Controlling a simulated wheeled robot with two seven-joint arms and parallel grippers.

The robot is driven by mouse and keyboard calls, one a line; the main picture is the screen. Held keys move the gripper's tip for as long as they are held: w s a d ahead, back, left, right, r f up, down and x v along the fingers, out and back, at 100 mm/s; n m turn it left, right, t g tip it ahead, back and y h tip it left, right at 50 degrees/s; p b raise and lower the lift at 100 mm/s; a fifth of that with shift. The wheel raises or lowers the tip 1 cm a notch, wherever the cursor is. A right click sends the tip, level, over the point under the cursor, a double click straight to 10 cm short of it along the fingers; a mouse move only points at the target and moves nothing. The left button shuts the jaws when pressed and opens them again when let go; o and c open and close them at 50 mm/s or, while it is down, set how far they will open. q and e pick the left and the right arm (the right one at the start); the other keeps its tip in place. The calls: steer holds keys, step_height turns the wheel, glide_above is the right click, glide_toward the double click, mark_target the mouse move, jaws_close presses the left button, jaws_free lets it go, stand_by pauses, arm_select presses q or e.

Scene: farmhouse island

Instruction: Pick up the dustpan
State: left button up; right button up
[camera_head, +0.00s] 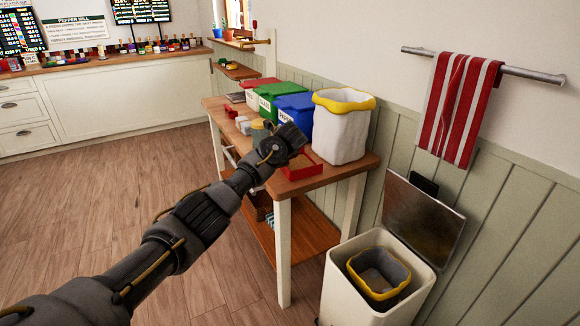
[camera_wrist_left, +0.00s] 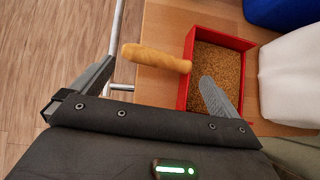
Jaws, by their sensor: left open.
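The dustpan is a red pan (camera_wrist_left: 186,85) with a pale wooden handle (camera_wrist_left: 155,58). It lies on the wooden tabletop, and its handle sticks out past the table's edge in the left wrist view. Brown grains cover the pan's floor. In the head view its red rim (camera_head: 314,168) shows beside my left gripper (camera_head: 293,140), which hides the handle. In the wrist view my left gripper (camera_wrist_left: 157,72) is open and empty, with one finger on each side of the handle; the right finger overlaps the pan. Whether anything touches is unclear. My right gripper is not in view.
Green (camera_head: 274,92) and blue (camera_head: 297,112) bins and a white bin with a yellow-rimmed liner (camera_head: 342,130) stand along the wall side of the table (camera_head: 345,168). An open-lidded trash bin (camera_head: 340,285) stands at the front right. The wooden floor (camera_head: 110,210) at left is clear.

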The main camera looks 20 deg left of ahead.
arm_select(q)
steer(key=shift+w+a+f, duration=0.3)
steer(key=shift+a+f, duration=0.05)
steer(key=shift+f, duration=0.15)
steer(key=b+x, duration=0.1)
steer(key=x, duration=0.3)
steer(key=shift+w+a+f, duration=0.1)
steer(key=shift+w+f, duration=0.05)
steer(key=shift+f, duration=0.1)
steer(key=shift+w+a+b, duration=0.1)
steer(key=shift+b, duration=0.2)
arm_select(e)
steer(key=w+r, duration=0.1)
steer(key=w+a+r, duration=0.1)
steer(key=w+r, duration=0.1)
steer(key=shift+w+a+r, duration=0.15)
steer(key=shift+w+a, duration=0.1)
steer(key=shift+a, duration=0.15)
arm_select(q)
steer(key=c, duration=0.7)
